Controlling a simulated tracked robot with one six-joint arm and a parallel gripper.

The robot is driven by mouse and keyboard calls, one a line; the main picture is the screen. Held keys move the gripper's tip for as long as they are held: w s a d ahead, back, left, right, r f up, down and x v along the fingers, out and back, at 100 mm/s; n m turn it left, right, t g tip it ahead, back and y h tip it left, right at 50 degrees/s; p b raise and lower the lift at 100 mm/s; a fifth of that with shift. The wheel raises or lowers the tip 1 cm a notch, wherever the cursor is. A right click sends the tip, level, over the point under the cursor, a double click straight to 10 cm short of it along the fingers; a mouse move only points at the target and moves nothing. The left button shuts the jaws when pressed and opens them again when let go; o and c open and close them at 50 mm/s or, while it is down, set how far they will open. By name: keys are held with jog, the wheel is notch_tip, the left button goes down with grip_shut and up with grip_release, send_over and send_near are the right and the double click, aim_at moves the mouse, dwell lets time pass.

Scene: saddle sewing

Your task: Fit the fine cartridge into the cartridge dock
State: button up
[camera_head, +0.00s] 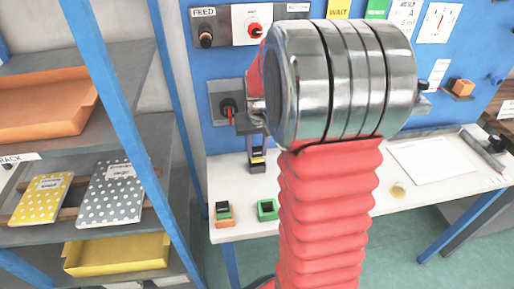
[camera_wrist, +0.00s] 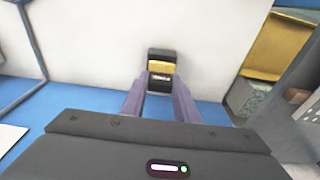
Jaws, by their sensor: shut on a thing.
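My gripper (camera_wrist: 160,92) is shut on a dark cartridge with a yellow band (camera_wrist: 160,66), which shows between the two purple fingers in the wrist view. The cartridge has small pale lettering too blurred to read for certain. In the head view my gripper (camera_head: 256,148) points down, with the cartridge (camera_head: 257,162) at its tip in front of the back part of the white table. I cannot tell whether the cartridge touches the table. I cannot tell for certain which fixture is the cartridge dock.
On the white table (camera_head: 232,183) stand an orange-and-black block (camera_head: 223,214) and a green-and-black block (camera_head: 267,209). A small yellowish disc (camera_head: 398,190) and a white sheet (camera_head: 432,160) lie to the right. A shelf rack with notebooks (camera_head: 112,192) and trays stands left.

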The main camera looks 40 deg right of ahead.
jog(key=shift+f, duration=0.75)
jog(key=o, duration=1.2)
jog(key=shift+o, duration=0.2)
jog(key=shift+r, duration=0.15)
notch_tip(320, 180, up, 13)
jog(key=s, duration=0.2)
jog(key=shift+a+r, duration=0.2)
jog(key=shift+a, duration=0.25)
jog(key=shift+w+f, duration=0.15)
